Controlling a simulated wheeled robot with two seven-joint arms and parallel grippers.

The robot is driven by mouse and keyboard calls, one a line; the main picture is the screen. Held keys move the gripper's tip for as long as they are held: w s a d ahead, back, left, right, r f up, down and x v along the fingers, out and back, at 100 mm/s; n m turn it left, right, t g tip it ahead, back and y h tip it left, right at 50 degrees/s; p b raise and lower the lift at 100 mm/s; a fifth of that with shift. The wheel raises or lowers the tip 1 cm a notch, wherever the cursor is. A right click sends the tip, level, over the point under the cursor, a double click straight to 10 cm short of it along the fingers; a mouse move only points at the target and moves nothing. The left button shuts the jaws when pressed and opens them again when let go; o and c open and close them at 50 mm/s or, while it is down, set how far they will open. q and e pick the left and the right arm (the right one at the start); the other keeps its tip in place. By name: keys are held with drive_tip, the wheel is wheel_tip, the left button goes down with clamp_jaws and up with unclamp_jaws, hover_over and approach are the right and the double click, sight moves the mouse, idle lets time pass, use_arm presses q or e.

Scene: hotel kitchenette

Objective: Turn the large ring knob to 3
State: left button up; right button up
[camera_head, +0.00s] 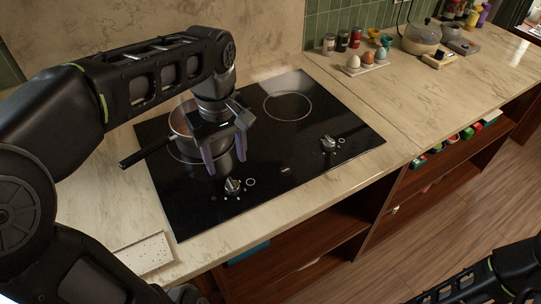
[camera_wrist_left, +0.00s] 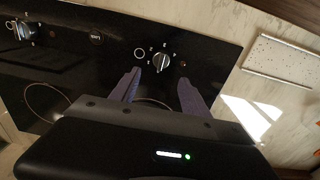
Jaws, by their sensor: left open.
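The black cooktop (camera_head: 290,150) has two silver knobs at its front. The near-left knob (camera_head: 233,186) has the larger printed ring beside it; it also shows in the left wrist view (camera_wrist_left: 160,60) with small marks around it, too small to read surely. The other knob (camera_head: 328,143) is farther right, and at the upper left of the left wrist view (camera_wrist_left: 22,32). My left gripper (camera_head: 226,165) is open and empty, pointing down, its fingertips just behind and above the near-left knob. In the left wrist view the fingers (camera_wrist_left: 160,78) point toward this knob, one to each side, apart from it.
A pan (camera_head: 182,120) with a dark handle stands on the left burner, behind my left gripper. The other burner ring (camera_head: 287,106) is bare. A white speckled board (camera_head: 145,254) lies at the front left. An egg tray (camera_head: 362,66) and jars stand at the back.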

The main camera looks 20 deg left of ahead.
sight(232, 182)
use_arm(q)
drive_tip(key=shift+s+d+r, duration=0.15)
drive_tip(key=shift+d+r, duration=0.15)
drive_tip(key=shift+d, duration=0.2)
drive_tip(key=shift+f, duration=0.1)
wheel_tip(232, 182, down, 8)
drive_tip(key=shift+s+a+r, duration=0.1)
drive_tip(key=shift+r, duration=0.05)
drive_tip(key=shift+c, duration=0.4)
clamp_jaws()
